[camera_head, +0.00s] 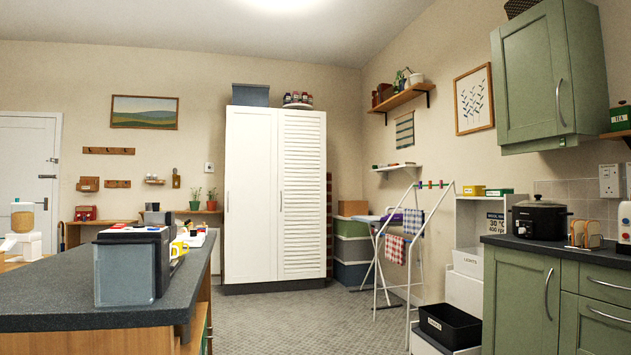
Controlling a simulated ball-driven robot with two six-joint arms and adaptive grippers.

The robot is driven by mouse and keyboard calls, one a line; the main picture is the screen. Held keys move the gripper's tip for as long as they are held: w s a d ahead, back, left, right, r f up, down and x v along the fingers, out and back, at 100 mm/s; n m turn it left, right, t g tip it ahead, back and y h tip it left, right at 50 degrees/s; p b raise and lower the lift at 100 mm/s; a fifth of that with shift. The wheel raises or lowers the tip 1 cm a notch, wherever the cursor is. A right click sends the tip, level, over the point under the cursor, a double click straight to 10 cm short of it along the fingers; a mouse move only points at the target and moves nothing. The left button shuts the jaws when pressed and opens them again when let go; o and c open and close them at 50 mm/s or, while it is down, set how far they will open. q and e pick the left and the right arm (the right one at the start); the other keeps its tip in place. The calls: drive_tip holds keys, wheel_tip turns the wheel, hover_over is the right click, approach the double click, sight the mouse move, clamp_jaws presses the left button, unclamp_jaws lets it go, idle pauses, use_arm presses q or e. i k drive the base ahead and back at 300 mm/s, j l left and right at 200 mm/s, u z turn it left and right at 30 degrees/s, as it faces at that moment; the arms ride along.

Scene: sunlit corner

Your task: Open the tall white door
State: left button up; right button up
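A tall white cabinet (250,180) stands against the back wall. Its left door is plain white and its right door (304,190) is louvred. Both look shut. A slim handle (281,201) sits near the middle seam, and another handle (228,201) sits at the left edge. A white panelled room door (28,165) with dark fittings is at the far left and looks shut; its lower part is hidden by the things in front. Neither of my grippers is in view.
A dark-topped counter (50,290) fills the lower left. Grey carpet (290,320) lies clear in front of the cabinet. A folding drying rack (425,225) and a black crate (450,325) stand right of it. Green kitchen units (520,295) line the right side.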

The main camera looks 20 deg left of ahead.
sight(250, 239)
drive_tip(key=u, duration=0.95)
drive_tip(key=i+l+z, duration=0.4)
drive_tip(key=i+z, duration=0.35)
drive_tip(key=i, duration=0.25)
drive_tip(key=i+l, duration=0.1)
drive_tip(key=i, duration=0.45)
drive_tip(key=i+l, duration=0.1)
drive_tip(key=i, duration=0.45)
drive_tip(key=i+j+u, duration=0.2)
drive_tip(key=i+u, duration=0.25)
drive_tip(key=i, duration=0.5)
drive_tip(key=i+l+u, duration=0.2)
drive_tip(key=i+u, duration=0.25)
drive_tip(key=i, duration=3.1)
drive_tip(key=i+u, duration=0.15)
drive_tip(key=i, duration=0.45)
drive_tip(key=i+u, duration=0.2)
drive_tip(key=i, duration=0.45)
drive_tip(key=i+l+u, duration=0.15)
drive_tip(key=i, duration=0.45)
drive_tip(key=i+j+z, duration=0.1)
drive_tip(key=i+j, duration=0.2)
drive_tip(key=i, duration=0.3)
drive_tip(key=i+j+z, duration=0.1)
drive_tip(key=i+j, duration=0.3)
drive_tip(key=i, duration=0.15)
